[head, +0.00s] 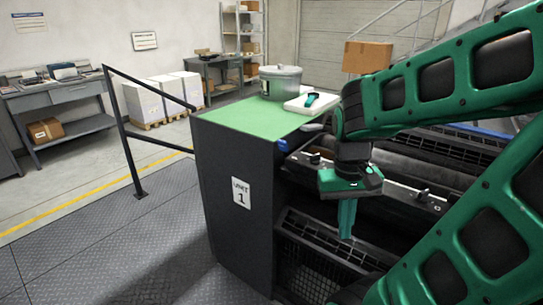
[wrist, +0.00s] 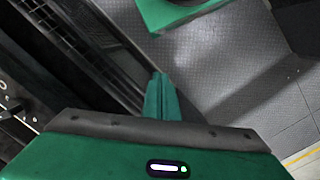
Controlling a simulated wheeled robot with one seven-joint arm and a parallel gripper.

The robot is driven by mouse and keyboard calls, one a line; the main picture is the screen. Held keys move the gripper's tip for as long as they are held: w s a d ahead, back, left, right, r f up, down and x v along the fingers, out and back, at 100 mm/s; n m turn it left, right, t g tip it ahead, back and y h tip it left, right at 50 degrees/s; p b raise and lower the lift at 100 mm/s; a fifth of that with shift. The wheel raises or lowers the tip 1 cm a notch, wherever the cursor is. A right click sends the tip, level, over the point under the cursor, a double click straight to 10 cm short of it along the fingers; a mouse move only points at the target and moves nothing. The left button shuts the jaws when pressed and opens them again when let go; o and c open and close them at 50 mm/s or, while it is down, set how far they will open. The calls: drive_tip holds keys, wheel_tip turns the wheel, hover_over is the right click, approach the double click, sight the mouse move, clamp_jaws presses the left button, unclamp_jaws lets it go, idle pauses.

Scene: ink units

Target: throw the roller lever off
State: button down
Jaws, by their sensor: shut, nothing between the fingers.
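My gripper (head: 346,236) is shut and empty, pointing down in front of the open bay of the ink unit (head: 241,194) marked "UNIT 1". In the wrist view its closed green fingers (wrist: 160,78) have nothing between them. A small blue part (head: 283,145) shows at the bay's upper left edge, up and left of my gripper and apart from it. It may be the roller lever, but it is too small to tell. A dark roller (head: 406,155) lies across the bay behind my wrist. My arm hides much of the unit's right side.
A lidded grey pot (head: 280,82) and a white tray (head: 311,104) with a teal-and-black tool stand on the unit's green top (head: 240,118). A black mesh guard (head: 318,254) fills the lower bay. A dark railing (head: 122,125) stands at left. The plate floor (head: 120,255) there is clear.

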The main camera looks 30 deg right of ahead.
sight(282, 146)
drive_tip(key=w+d+f+n+g+h, duration=0.1)
drive_tip(key=w+d+f+g+h, duration=0.2)
drive_tip(key=w+h, duration=0.4)
drive_tip(key=w+d+f+n+h, duration=0.25)
drive_tip(key=w+f+h, duration=0.25)
drive_tip(key=w, duration=0.3)
drive_tip(key=w+a+r+n+t+h, duration=0.2)
drive_tip(key=w+a+n+t+h, duration=0.1)
drive_tip(key=w+a, duration=0.4)
drive_tip(key=w+a+r+n+t+h, duration=0.3)
drive_tip(key=w+a+n+t+h, duration=0.1)
drive_tip(key=w+a+t, duration=0.3)
drive_tip(key=shift+w+r+t+h, duration=0.2)
drive_tip(key=shift+w+t+h, duration=0.2)
drive_tip(key=shift+t+h, duration=0.45)
drive_tip(key=x, duration=1.4)
drive_tip(key=shift+s, duration=0.1)
